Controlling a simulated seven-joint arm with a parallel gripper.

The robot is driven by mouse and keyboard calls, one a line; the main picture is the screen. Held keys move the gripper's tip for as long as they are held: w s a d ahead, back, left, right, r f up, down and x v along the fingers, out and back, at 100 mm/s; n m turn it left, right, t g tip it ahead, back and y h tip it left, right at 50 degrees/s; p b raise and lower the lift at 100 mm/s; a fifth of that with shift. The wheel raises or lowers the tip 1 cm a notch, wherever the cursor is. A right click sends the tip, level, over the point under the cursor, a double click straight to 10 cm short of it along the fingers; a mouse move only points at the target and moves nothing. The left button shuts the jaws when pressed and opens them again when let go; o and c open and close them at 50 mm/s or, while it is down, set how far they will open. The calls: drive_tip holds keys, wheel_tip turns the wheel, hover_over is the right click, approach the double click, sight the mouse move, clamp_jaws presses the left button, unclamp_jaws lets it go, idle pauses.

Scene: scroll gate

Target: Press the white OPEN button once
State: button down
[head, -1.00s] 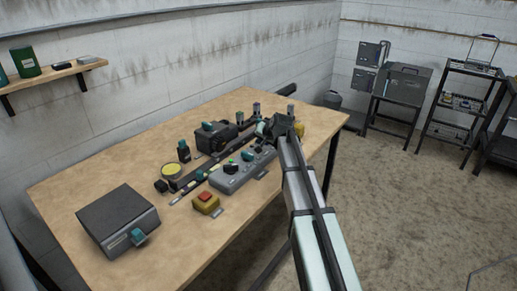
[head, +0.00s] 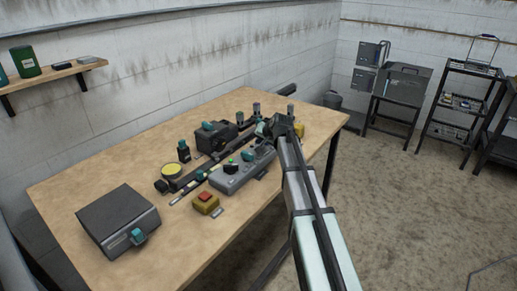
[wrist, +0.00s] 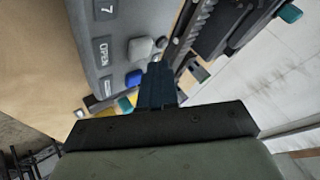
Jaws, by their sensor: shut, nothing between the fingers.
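The grey control box (head: 238,175) lies on the table. In the wrist view its panel (wrist: 108,40) carries an OPEN label, with the white button (wrist: 140,48) beside it. A blue button (wrist: 134,78) sits on the same panel, nearer my gripper's base. My gripper (wrist: 157,66) is shut and empty, its fingertips just beside the white button in the picture. I cannot tell whether they touch it or are above the panel. In the head view my gripper (head: 268,128) is over the far end of the box, and the white button is hidden or too small to make out.
A red button on a yellow base (head: 206,202) stands at the box's near end. A dark rail (head: 190,181) runs behind the box, with a black device (head: 213,137) beyond. A dark case (head: 118,220) stands at the near left. The table's front right is bare.

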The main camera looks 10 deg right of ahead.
idle(0.4)
drive_tip(key=shift+f, duration=0.45)
drive_tip(key=shift+f, duration=0.5)
idle(0.8)
drive_tip(key=shift+r, duration=3.5)
